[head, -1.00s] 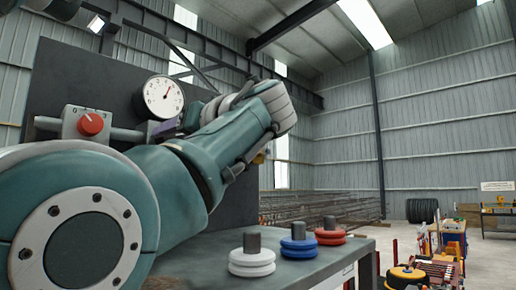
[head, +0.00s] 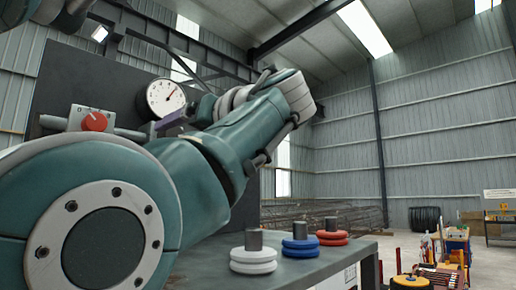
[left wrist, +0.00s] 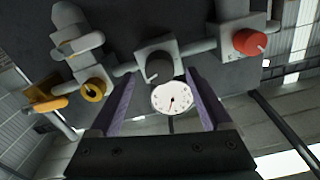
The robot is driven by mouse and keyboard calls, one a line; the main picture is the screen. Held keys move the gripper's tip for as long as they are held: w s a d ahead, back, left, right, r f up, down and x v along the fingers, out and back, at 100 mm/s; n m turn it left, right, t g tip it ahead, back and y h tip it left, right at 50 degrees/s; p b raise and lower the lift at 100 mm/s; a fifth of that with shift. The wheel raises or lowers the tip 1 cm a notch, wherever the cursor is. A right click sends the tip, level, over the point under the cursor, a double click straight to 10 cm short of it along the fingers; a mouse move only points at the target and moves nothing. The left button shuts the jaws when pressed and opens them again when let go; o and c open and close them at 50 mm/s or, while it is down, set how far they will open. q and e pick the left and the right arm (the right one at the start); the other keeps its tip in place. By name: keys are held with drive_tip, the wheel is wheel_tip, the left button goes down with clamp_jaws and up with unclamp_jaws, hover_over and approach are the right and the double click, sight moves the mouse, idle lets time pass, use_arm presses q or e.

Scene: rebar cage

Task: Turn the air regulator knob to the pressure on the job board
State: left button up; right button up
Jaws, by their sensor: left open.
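A white round gauge (head: 165,97) is on the dark panel (head: 75,75) in the head view, its needle toward the upper right. In the left wrist view the gauge (left wrist: 172,98) lies between my fingers. A dark grey knob (left wrist: 159,68) on a grey block sits just beyond it, in line with the gap between the fingertips. My left gripper (left wrist: 159,78) is open, purple fingers apart, with nothing held. In the head view my arm hides the dark knob and most of this gripper. I cannot make out a readable job board. My right gripper is not in view.
A red knob (head: 95,121) on a grey block stands left of the gauge; the left wrist view also shows a yellow fitting (left wrist: 92,90). White (head: 253,261), blue (head: 300,247) and red (head: 332,238) ringed pieces stand on the bench. A distant sign (head: 499,193) is unreadable.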

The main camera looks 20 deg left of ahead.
use_arm(q)
drive_tip(key=b+v, duration=0.4)
drive_tip(key=v, duration=0.3)
drive_tip(key=shift+d, duration=0.3)
drive_tip(key=shift+s, duration=0.1)
